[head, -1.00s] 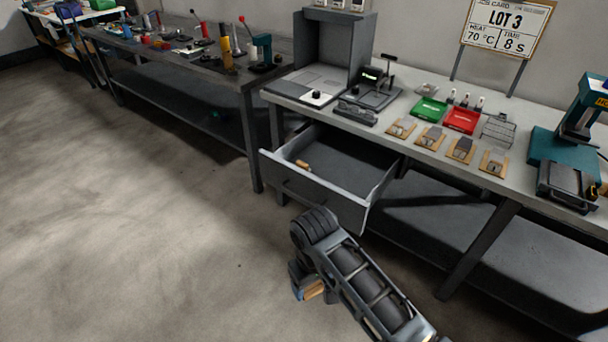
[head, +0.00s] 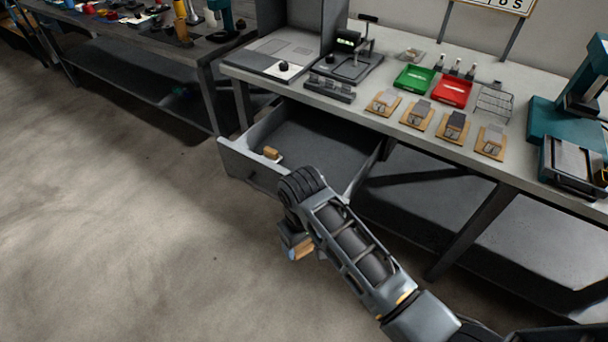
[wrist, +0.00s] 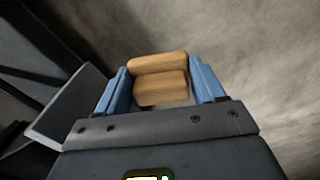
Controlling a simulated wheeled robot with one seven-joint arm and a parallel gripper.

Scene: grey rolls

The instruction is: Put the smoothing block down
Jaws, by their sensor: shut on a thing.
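The smoothing block (wrist: 160,78) is a light wooden block that fills the space between the two blue fingers in the wrist view. My gripper (wrist: 163,88) is shut on it. In the head view, part of the wooden block (head: 302,249) shows below my wrist, and my gripper (head: 294,251) hangs over the floor in front of the open drawer. The block is held in the air, apart from the drawer and the bench. My arm hides part of the gripper.
The open grey drawer (head: 240,160) holds a small wooden-coloured piece (head: 271,153) near its front. The bench top (head: 395,143) carries several wooden plates, a green tray (head: 414,77), a red tray (head: 452,92) and a teal press (head: 548,125). Open floor lies to the left.

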